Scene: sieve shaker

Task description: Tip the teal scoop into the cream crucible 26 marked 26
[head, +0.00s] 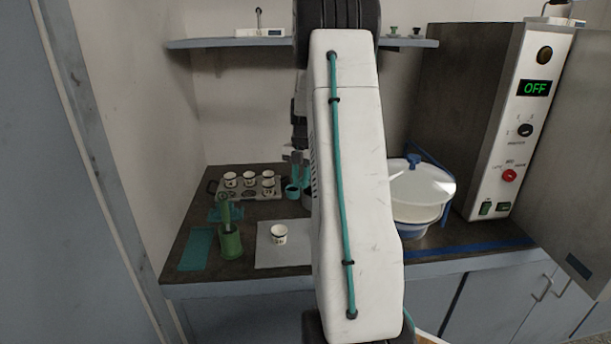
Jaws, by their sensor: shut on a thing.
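My arm fills the middle of the head view and hides much of the bench. Part of my gripper (299,158) shows at the arm's left edge, pointing down. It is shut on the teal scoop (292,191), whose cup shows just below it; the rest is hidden. A cream crucible (279,235) with dark marking stands upright on a pale grey mat (268,256), in front of and slightly left of the scoop. Its number is too small to read. Several similar crucibles sit in a tray (264,192) at the back left.
A green container (230,243) and a teal mat (196,250) are at the left. A large white bowl-like vessel (421,187) stands right of my arm. A control panel (523,115) reading OFF and an open door are further right. A shelf (228,42) hangs above.

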